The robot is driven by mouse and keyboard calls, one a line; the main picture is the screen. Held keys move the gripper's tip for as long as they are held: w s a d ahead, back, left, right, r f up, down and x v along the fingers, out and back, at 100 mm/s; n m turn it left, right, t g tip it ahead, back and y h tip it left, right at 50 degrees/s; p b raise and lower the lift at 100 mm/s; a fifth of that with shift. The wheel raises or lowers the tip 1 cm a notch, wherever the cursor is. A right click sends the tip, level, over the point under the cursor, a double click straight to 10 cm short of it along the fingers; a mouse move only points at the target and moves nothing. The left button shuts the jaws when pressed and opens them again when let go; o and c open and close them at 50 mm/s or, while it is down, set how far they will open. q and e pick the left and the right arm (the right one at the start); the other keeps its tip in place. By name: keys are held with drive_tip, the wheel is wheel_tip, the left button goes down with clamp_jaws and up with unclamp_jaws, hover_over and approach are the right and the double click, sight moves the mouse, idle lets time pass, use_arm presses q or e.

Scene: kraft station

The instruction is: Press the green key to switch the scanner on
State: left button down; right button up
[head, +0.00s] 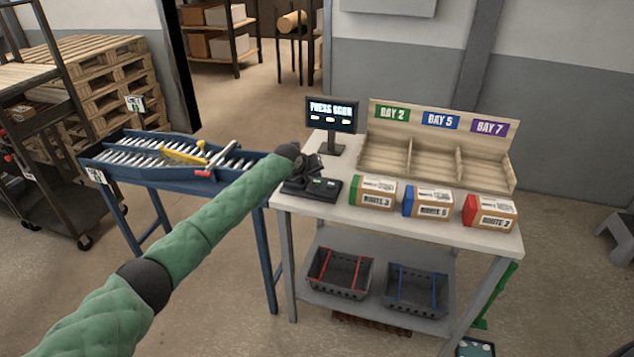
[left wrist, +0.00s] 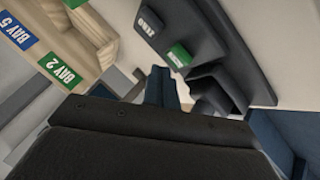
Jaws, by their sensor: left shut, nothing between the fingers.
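The black key unit (head: 325,189) lies on the left end of the white table, and two small keys show on it. In the left wrist view its green key (left wrist: 179,56) is beside a dark key marked ZERO (left wrist: 150,22). The monitor (head: 331,115) behind reads PRESS SCAN. My left gripper (head: 308,168) is over the unit, shut and empty. In the left wrist view its fingertips (left wrist: 160,76) appear just short of the green key; I cannot tell whether they touch it. My right gripper is not in view.
Three labelled boxes (head: 428,201) stand along the table front, before a wooden divided rack (head: 410,158) with BAY 2, BAY 5 and BAY 7 signs. A blue roller conveyor (head: 150,175) adjoins at left. Two baskets (head: 340,274) sit on the lower shelf.

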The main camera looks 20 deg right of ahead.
use_arm(q)
drive_tip(key=shift+f, duration=0.9)
idle(1.4)
drive_tip(key=shift+r, duration=0.1)
drive_tip(key=shift+r+p, duration=0.4)
drive_tip(key=shift+r, duration=0.45)
drive_tip(key=shift+r+p, duration=1.7)
drive_tip(key=shift+r, duration=0.8)
drive_tip(key=shift+s+f, duration=0.1)
